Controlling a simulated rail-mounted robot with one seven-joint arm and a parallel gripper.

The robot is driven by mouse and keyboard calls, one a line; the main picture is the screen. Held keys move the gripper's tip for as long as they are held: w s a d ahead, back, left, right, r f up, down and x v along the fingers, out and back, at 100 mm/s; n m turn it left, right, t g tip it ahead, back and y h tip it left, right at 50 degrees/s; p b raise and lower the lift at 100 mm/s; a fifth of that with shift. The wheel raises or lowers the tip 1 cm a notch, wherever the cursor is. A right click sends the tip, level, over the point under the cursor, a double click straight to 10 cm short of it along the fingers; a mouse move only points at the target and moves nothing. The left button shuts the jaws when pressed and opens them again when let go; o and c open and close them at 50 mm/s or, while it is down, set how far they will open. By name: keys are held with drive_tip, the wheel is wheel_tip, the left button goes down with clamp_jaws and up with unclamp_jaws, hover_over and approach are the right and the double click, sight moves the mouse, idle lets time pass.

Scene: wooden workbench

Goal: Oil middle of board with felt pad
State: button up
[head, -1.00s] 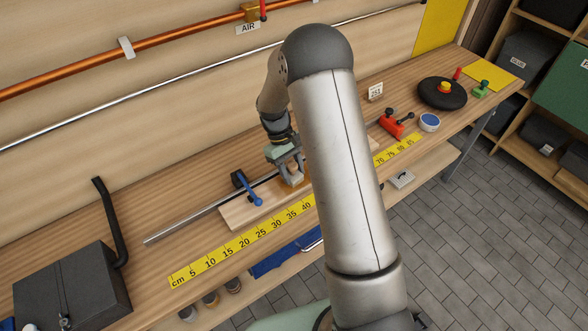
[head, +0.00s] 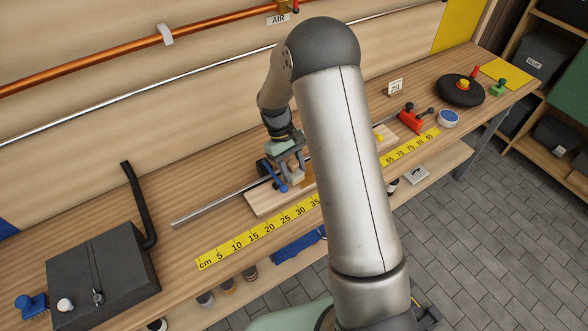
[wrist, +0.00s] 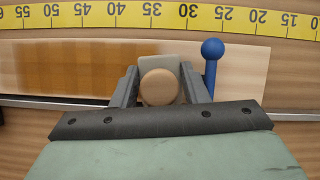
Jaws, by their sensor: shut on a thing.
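The board (head: 262,203) lies along the bench behind the yellow tape measure; my arm hides its middle in the head view. In the wrist view the board (wrist: 240,70) is pale at the right and has a darker, oiled-looking stretch (wrist: 75,65) at the left. My gripper (head: 294,178) is over the board, close to the blue-handled clamp (head: 276,176). In the wrist view my gripper (wrist: 158,101) is shut on the felt pad (wrist: 158,87), gripping its block with a round wooden knob. The pad's underside is hidden, so I cannot tell whether it touches the board.
The blue clamp handle (wrist: 212,50) stands just right of the fingers in the wrist view. A red clamp (head: 411,120) is toward the board's far end. A metal rod (head: 210,210) runs behind the board. A black case (head: 100,275) stands at the bench's left.

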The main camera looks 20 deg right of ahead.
sight(294, 162)
drive_tip(key=shift+d+r, duration=0.2)
drive_tip(key=shift+r, duration=0.55)
drive_tip(key=shift+r+p, duration=1.7)
drive_tip(key=shift+r, duration=0.85)
